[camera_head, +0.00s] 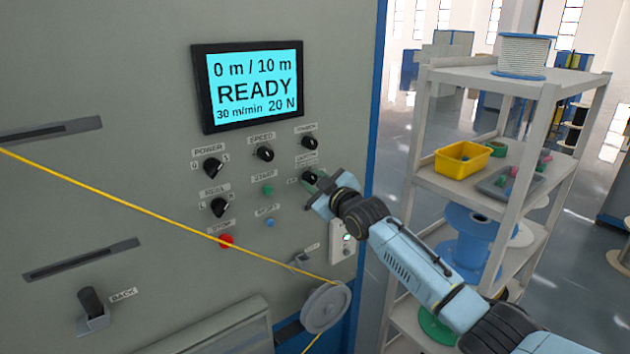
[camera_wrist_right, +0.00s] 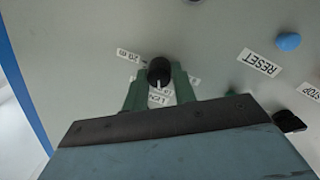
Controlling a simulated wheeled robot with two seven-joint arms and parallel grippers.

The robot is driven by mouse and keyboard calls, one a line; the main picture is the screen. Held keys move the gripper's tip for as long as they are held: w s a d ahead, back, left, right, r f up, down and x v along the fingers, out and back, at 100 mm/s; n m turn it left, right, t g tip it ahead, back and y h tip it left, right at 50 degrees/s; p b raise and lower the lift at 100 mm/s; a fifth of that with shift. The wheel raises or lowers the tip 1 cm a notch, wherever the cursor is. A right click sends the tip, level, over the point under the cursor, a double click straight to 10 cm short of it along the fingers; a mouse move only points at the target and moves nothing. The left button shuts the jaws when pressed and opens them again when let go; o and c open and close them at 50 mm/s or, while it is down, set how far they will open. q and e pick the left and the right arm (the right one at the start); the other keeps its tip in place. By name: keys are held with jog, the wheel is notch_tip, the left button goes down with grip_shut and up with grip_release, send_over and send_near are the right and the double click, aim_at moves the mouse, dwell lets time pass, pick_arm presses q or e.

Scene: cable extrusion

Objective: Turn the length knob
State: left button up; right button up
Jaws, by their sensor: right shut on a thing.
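The length knob (camera_head: 309,178) is a small black knob on the grey machine panel, in the right column below another black knob. Its label is partly hidden by my gripper. My right gripper (camera_head: 316,184) reaches it from the lower right and its fingers are at the knob. In the right wrist view the black knob (camera_wrist_right: 159,71) sits between the two green fingers, and the gripper (camera_wrist_right: 160,80) is shut on it. A white pointer mark shows on the knob, toward the gripper. Labels reading about 10 m and 20 m flank it. My left gripper is not in view.
The screen (camera_head: 253,86) reads 0 m / 10 m, READY, 30 m/min, 20 N. A yellow cable (camera_head: 130,203) crosses the panel to a grey pulley (camera_head: 325,307). The red stop button (camera_head: 227,240) and blue reset button (camera_head: 270,222) are nearby. A shelf rack (camera_head: 425,130) stands right.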

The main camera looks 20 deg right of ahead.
jog(key=m+p, duration=0.1)
jog(key=m, duration=0.3)
jog(key=shift+r, duration=0.1)
jog(key=m+g, duration=0.1)
jog(key=m, duration=0.4)
jog(key=shift+m, duration=0.4)
dwell(0.4)
jog(key=o, duration=1)
jog(key=v, duration=1.3)
jog(key=shift+s+d+b, duration=0.2)
jog(key=shift+b, duration=0.1)
